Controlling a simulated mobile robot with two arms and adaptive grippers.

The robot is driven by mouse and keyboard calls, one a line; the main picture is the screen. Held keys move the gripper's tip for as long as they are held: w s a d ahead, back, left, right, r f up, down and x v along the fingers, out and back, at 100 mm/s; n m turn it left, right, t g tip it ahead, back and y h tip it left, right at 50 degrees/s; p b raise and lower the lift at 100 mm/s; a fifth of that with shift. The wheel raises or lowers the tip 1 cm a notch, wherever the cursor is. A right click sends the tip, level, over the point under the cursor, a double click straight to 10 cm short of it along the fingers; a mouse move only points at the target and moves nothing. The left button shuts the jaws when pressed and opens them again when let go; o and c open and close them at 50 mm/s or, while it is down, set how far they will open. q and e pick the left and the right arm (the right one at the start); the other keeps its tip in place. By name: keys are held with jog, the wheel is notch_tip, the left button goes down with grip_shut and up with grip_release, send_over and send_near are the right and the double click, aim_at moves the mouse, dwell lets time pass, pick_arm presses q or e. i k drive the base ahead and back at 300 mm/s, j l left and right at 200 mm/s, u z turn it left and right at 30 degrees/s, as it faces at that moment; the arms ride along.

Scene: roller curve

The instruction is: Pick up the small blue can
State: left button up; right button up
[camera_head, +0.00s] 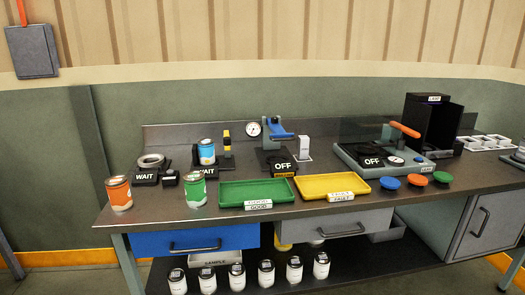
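The small blue can (206,151) stands upright on a dark holder with a "WAIT" sign (207,171), toward the back left of the workbench. It has a blue label with a pale lower part and a metal lid. Neither of my grippers shows in the head view.
A green can (195,189) and an orange can (119,192) stand at the bench's front left. A green tray (256,192) and a yellow tray (331,186) lie mid-front. A black-and-yellow device (227,150) stands right beside the blue can. A ring fixture (151,161) stands to its left.

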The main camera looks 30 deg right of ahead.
aim_at(206, 150)
jog(key=z, duration=0.6)
jog(key=i+j, duration=0.1)
jog(key=i, duration=0.6)
jog(key=i+j+z, duration=0.1)
jog(key=i, duration=0.55)
jog(key=i+j, duration=0.15)
jog(key=i, duration=0.55)
